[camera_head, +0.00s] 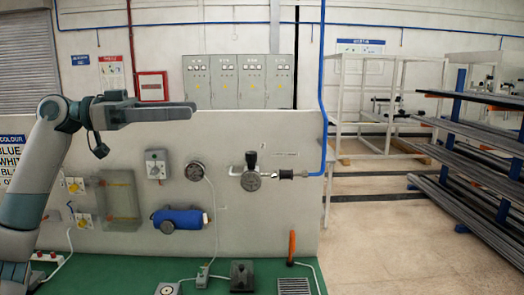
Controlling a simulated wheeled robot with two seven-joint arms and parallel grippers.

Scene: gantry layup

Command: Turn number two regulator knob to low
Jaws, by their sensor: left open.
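A black regulator knob (251,159) stands on a metal fitting on the grey panel (300,222), with a round dark gauge (251,181) below it. I cannot read a number or a low mark on it. A grey box with a small knob (156,166) and another round dial (196,172) are mounted to its left. My left gripper (188,109) is raised at the panel's top edge, left of and above the black knob, fingers pointing right. It is open, empty and apart from every knob. My right gripper is out of view.
A blue hose (322,80) drops to the fitting's right end. A blue cylinder (180,218), a clear box (118,200) and yellow switches (75,185) are on the panel. An orange handle (292,246) rises from the green bench top (125,272). Racks (470,160) stand right.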

